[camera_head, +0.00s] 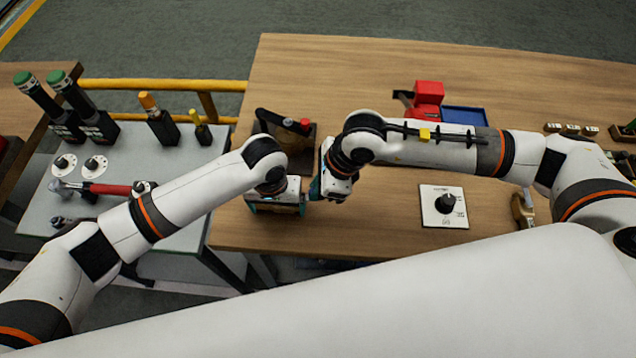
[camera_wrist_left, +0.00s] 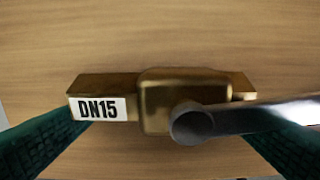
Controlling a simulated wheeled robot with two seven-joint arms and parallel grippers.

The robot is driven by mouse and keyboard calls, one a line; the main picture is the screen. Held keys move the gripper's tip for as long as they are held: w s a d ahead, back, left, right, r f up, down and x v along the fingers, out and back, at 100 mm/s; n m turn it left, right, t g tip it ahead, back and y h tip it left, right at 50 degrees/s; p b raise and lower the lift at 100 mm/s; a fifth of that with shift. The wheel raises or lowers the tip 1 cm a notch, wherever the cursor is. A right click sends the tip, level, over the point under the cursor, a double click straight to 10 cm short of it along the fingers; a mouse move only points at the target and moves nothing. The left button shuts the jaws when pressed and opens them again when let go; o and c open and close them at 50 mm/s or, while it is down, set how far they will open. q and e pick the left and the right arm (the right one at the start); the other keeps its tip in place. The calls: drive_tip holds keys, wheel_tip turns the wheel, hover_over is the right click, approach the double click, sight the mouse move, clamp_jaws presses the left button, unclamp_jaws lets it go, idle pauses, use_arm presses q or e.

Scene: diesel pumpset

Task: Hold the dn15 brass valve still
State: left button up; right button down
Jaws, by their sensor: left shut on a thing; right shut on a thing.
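The brass valve (camera_wrist_left: 185,98) shows in the left wrist view, lying over the wood surface. It has a boxy gold body, a white DN15 label (camera_wrist_left: 98,109) on its left part and a grey metal lever (camera_wrist_left: 265,115) running off to the right. Green fingers of my left gripper (camera_head: 277,208) flank the valve, and the gripper is shut on it low over the wooden table. My right gripper (camera_head: 318,188) is close beside it, shut, apparently on the lever; the contact is hidden. The arms hide the valve in the head view.
The grey side table (camera_head: 135,155) holds several tools.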

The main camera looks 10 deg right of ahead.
use_arm(q)
drive_tip(key=shift+w+a+r, duration=0.15)
drive_tip(key=shift+w, duration=0.45)
use_arm(e)
drive_tip(key=shift+s+a, duration=0.4)
drive_tip(key=shift+s, duration=0.3)
drive_tip(key=c, duration=1.4)
unclamp_jaws()
drive_tip(key=shift+o, duration=0.5)
drive_tip(key=shift+f, duration=0.1)
drive_tip(key=shift+d, duration=0.1)
use_arm(q)
drive_tip(key=shift+s, duration=0.25)
use_arm(e)
drive_tip(key=w+v, duration=0.1)
drive_tip(key=v, duration=1.1)
drive_tip(key=shift+s+d, duration=0.1)
use_arm(q)
drive_tip(key=o, duration=1)
